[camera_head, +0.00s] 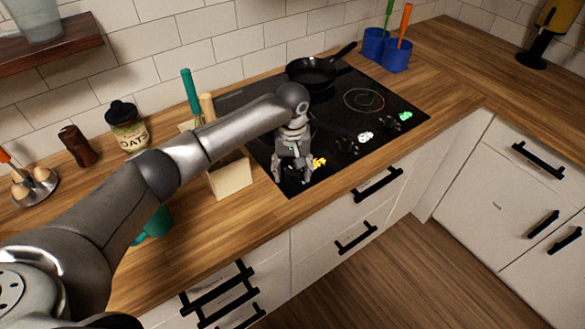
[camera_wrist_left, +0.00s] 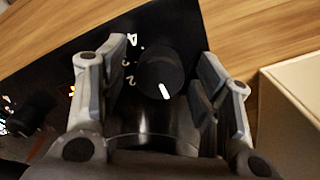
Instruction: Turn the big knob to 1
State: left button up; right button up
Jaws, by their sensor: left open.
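The big knob (camera_wrist_left: 160,70) is round and black with a white pointer line; in the left wrist view the line points down and slightly right. White number marks lie on the black panel left of it. My left gripper (camera_wrist_left: 163,62) is open, with one finger on each side of the knob; I cannot tell whether either finger touches it. In the head view, my left gripper (camera_head: 291,182) points down over the front left corner of the black stovetop (camera_head: 385,100) and hides the knob. My right gripper is not in view.
A wooden utensil box (camera_head: 231,177) stands close left of the gripper. A black pan (camera_head: 312,74) sits at the stovetop's back. Another dark knob (camera_wrist_left: 33,115) shows left in the wrist view. Blue cups (camera_head: 397,55) with utensils stand behind.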

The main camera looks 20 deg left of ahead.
pick_arm(q)
jog(key=c, duration=1)
jog(key=shift+r+p, duration=0.15)
jog(key=shift+p, duration=0.15)
jog(key=m+p, duration=0.2)
jog(key=shift+r+m, duration=0.1)
jog(key=shift+m, duration=0.3)
jog(key=shift+m+p, duration=0.95)
jog(key=shift+m, duration=0.25)
jog(key=shift+m+p, duration=0.5)
jog(key=shift+m, duration=0.7)
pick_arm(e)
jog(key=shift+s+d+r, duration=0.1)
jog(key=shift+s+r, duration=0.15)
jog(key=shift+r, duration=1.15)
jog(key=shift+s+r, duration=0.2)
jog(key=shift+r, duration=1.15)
